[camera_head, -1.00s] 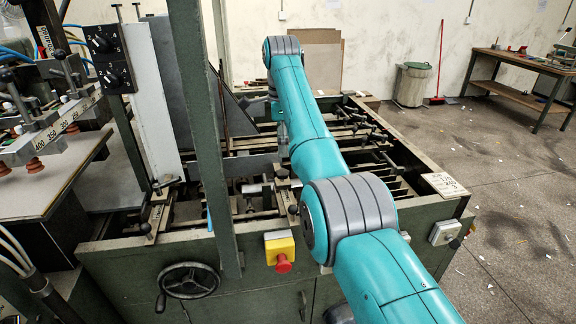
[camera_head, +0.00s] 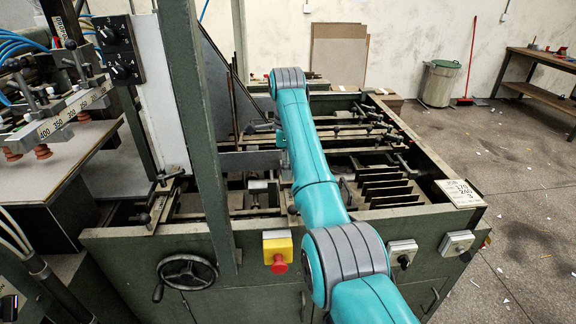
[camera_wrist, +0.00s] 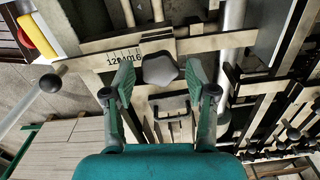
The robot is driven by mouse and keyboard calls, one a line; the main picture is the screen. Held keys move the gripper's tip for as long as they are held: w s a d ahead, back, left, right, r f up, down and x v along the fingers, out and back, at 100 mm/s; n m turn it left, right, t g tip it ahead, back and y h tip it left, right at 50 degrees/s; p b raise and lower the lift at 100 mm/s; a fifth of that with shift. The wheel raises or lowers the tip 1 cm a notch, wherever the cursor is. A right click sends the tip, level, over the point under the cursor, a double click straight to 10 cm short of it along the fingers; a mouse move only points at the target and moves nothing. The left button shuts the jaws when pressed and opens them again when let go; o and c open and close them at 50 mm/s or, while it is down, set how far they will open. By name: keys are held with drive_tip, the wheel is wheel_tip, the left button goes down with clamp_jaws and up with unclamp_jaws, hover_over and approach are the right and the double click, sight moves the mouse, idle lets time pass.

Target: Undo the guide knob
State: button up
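The guide knob (camera_wrist: 160,69) is a dark, faceted knob in the wrist view, beside a metal scale bar (camera_wrist: 124,58) with printed numbers. My gripper (camera_wrist: 158,76) is open, with one finger on each side of the knob in the picture. A narrow gap shows between the knob and each finger, and I see no contact. How far the fingertips are above the knob is hard to tell. In the head view my teal arm reaches over the feeder machine (camera_head: 410,226), and the knob and fingers cannot be made out there.
Rods, bars and small handles crowd the feeder bed around my gripper. A green upright post (camera_head: 203,140) stands left of my arm. A red emergency button (camera_head: 279,264) and a handwheel (camera_head: 187,272) are on the machine's front. Open floor (camera_head: 525,190) lies to the right.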

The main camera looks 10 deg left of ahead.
drive_tip(key=c, duration=0.8)
drive_tip(key=shift+o, duration=0.2)
drive_tip(key=shift+n, duration=0.4)
drive_tip(key=n, duration=0.5)
drive_tip(key=shift+n, duration=0.3)
drive_tip(key=n, duration=0.3)
drive_tip(key=shift+n, duration=0.3)
drive_tip(key=n, duration=0.3)
drive_tip(key=shift+n, duration=0.3)
drive_tip(key=n, duration=0.5)
drive_tip(key=shift+n, duration=0.3)
drive_tip(key=n, duration=0.4)
drive_tip(key=shift+n, duration=0.4)
